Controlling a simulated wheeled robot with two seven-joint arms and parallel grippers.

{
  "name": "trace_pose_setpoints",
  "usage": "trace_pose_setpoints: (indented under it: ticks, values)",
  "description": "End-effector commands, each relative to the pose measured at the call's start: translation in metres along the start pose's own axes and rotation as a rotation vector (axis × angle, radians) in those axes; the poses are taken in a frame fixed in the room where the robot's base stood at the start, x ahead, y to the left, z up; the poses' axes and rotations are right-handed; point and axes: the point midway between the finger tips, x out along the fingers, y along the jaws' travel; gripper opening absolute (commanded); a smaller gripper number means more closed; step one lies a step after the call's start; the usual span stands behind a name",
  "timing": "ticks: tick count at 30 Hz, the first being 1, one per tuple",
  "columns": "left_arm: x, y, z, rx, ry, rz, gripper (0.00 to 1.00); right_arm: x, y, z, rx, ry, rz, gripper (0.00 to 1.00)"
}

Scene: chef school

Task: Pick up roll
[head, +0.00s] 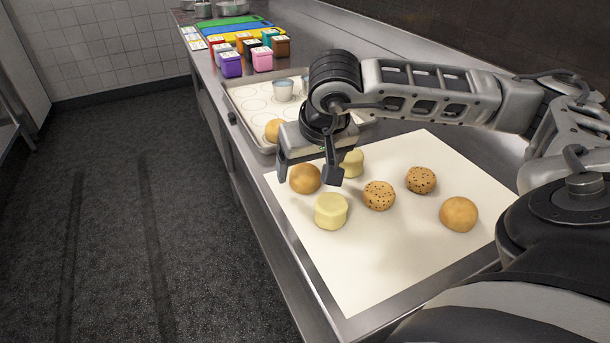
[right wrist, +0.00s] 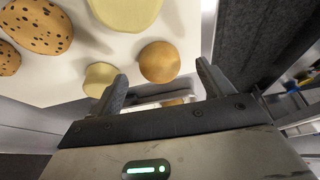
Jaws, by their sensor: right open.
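My right gripper (head: 308,172) is open and points down over the far left part of a white mat (head: 370,270). A plain brown roll (head: 305,179) sits on the mat between its two fingers as seen in the head view. In the right wrist view this roll (right wrist: 159,62) lies just past the gap between the open fingers (right wrist: 161,76), and no contact shows. Pale rolls stand close by, one nearer (head: 331,211) and one partly behind a finger (head: 353,163). Two seeded rolls (head: 379,195) (head: 421,180) and another plain roll (head: 459,214) lie to the right.
A baking tray (head: 250,103) with printed circles stands beyond the mat, holding another plain roll (head: 274,130) and metal cups (head: 283,89). Coloured boxes (head: 231,64) and cutting boards (head: 233,23) are farther back. The counter's left edge drops to the floor.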

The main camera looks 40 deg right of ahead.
Motion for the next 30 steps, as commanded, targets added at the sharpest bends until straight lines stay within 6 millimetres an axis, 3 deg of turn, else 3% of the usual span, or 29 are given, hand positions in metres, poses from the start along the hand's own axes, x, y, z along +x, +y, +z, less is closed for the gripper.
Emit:
trace_pose_setpoints:
  ticks: [6,14,15,20,30]
  values:
    - [-0.001,-0.001,-0.002,0.006,-0.002,-0.003,0.36,0.030,0.001,0.001,0.001,-0.003,0.000,0.80]
    - [-0.001,-0.001,0.000,0.006,-0.005,-0.004,0.36,0.035,0.001,0.000,0.001,-0.001,0.000,0.80]
    - [0.000,-0.001,0.000,0.006,-0.005,-0.004,0.36,0.035,0.001,0.000,0.001,-0.001,0.000,0.77]
    - [0.000,-0.001,0.000,0.006,-0.005,-0.003,0.36,0.034,0.001,0.000,0.001,-0.001,0.000,0.33]
    - [0.000,-0.001,0.000,0.005,-0.005,-0.003,0.36,0.033,0.001,-0.001,0.001,0.000,0.000,0.31]
